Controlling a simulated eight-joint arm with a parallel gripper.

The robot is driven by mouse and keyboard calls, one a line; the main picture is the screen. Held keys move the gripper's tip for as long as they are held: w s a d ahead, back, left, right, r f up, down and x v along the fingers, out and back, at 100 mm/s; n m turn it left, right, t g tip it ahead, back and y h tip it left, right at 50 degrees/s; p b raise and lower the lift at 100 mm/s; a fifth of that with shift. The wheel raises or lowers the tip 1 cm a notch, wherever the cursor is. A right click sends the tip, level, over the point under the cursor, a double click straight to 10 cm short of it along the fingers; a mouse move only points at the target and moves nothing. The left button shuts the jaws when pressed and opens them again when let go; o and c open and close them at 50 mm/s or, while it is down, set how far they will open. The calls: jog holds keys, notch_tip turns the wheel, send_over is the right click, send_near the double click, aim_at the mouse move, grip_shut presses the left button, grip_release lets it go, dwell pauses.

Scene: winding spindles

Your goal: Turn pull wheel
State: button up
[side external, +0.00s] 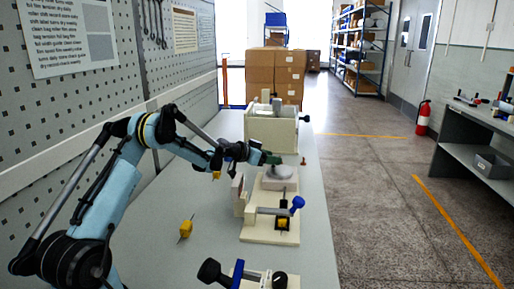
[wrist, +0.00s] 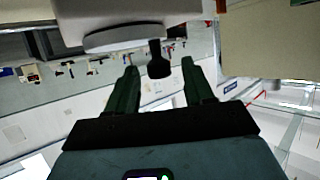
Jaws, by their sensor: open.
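The likely pull wheel is a pale round disc (side external: 281,172) on a cream fixture on the bench. In the wrist view, a pale grey disc (wrist: 122,39) shows at the top, with a black knob (wrist: 158,64) beside it. My gripper (side external: 274,158) has green fingers and is at the disc's upper left edge in the side view. In the wrist view my gripper (wrist: 159,72) is open. The black knob lies between its fingertips, with visible gaps on both sides. Whether the knob is fixed to the disc is unclear. The gripper hides part of the disc in the side view.
A tall cream box (side external: 270,133) stands just behind the disc. In front is a cream base with a blue-knobbed lever (side external: 297,203). A black-knobbed device (side external: 210,271) stands at the near edge. A yellow tool (side external: 186,229) lies on the otherwise clear left bench.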

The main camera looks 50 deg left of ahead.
jog(key=v, duration=0.8)
jog(key=shift+s, duration=0.35)
jog(key=s+d+r+g, duration=0.2)
jog(key=s+d+r, duration=0.15)
jog(key=d, duration=0.65)
jog(key=s+d+r+g, duration=0.2)
jog(key=s+d+r, duration=0.15)
jog(key=d, duration=0.55)
jog(key=s+d+f+g, duration=0.1)
jog(key=s+d, duration=0.3)
jog(key=s, duration=0.4)
jog(key=s+d+f+n+g+y, duration=0.1)
jog(key=s+d+f, duration=0.2)
jog(key=s+d, duration=0.2)
jog(key=s, duration=0.2)
jog(key=shift+s, duration=0.4)
jog(key=shift+r, duration=0.1)
